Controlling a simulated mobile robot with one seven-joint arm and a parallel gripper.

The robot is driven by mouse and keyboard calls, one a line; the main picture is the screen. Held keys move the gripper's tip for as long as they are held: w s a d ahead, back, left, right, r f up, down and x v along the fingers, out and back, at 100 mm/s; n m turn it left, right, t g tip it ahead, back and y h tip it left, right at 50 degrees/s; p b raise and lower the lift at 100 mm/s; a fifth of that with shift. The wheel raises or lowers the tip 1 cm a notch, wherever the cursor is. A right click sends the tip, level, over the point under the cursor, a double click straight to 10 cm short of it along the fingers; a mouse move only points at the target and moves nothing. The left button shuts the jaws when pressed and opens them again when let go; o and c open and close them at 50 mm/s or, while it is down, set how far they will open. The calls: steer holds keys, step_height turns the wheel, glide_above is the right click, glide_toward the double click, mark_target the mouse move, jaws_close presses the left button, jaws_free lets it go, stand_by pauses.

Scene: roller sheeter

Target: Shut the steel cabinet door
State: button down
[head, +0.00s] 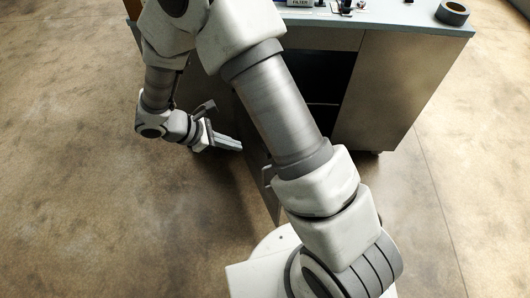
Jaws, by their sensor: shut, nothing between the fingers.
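The steel cabinet (385,85) stands at the top of the head view, with a dark open interior (325,80). Its door (273,204) is swung open toward me. Only a narrow, nearly edge-on part of it shows, and my own arm hides much of the rest. My gripper (238,145) is left of the door, on its outer side, with its fingers shut and empty and pointing right toward the panel. I cannot tell whether the fingertips touch it.
The cabinet's worktop (415,24) carries a dark roll of tape (453,12) at its right corner and small items near the back. Bare concrete floor (70,190) lies open at left and right. My arm crosses the middle of the view.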

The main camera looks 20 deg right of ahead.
step_height(320, 180, down, 5)
steer(key=a+n, duration=0.2)
steer(key=d+f+b, duration=0.1)
steer(key=d+f, duration=0.2)
steer(key=d, duration=0.2)
steer(key=w+d+f+b, duration=0.1)
steer(key=d+f, duration=0.3)
steer(key=d, duration=0.2)
steer(key=shift+d, duration=0.25)
steer(key=shift+w+d+f, duration=0.1)
steer(key=shift+d, duration=0.05)
